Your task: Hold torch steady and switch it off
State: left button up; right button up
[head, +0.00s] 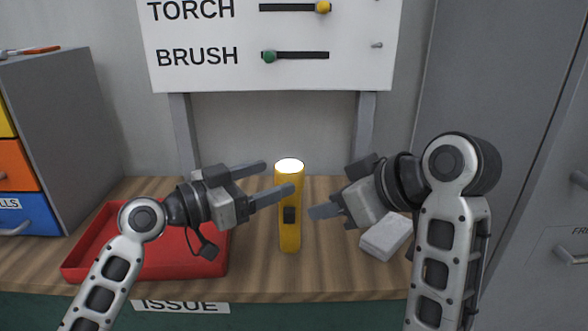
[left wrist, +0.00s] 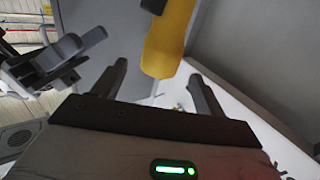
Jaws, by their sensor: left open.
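The yellow torch (head: 290,237) stands upright on the wooden counter, its top glowing white. A dark switch (head: 289,215) is on its near side. My left gripper (head: 279,178) is open beside the torch's upper body, its near finger crossing in front of it. In the left wrist view the torch (left wrist: 168,40) shows between and just beyond the open fingertips, with no grip on it. My right gripper (head: 312,211) is to the right of the torch at switch height, apart from it. Its fingers look closed together and empty; it also shows in the left wrist view (left wrist: 100,37).
A red tray (head: 85,255) lies on the counter at left, under my left arm. A pale block (head: 386,236) lies behind my right arm. A white board (head: 200,75) with sliders stands behind. A drawer cabinet (head: 70,120) is at left, a grey cabinet (head: 490,80) at right.

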aim_at(296, 169)
pick_arm(q)
jog(key=x, duration=0.6)
jog(key=shift+w+d, duration=0.2)
jog(key=shift+d, duration=0.1)
jog(key=c, duration=1.2)
jog(key=shift+o, duration=0.2)
pick_arm(e)
jog(key=shift+w+d+f, duration=0.1)
jog(key=shift+w, duration=0.05)
grip_shut()
jog(key=w+d+f+n+t+h, duration=0.4)
jog(key=w+d+f+t, duration=0.1)
jog(key=d+t, duration=0.15)
jog(key=s+a+f+n+y, duration=0.2)
jog(key=s+a+n+y, duration=0.1)
jog(key=s+n+y, duration=0.2)
jog(key=s+a+f+n+y, duration=0.2)
jog(key=s+n+y, duration=0.3)
jog(key=s+n, duration=0.4)
jog(key=shift+a+f+n, duration=0.15)
jog(key=shift+a+n, duration=0.4)
jog(key=shift+n, duration=0.35)
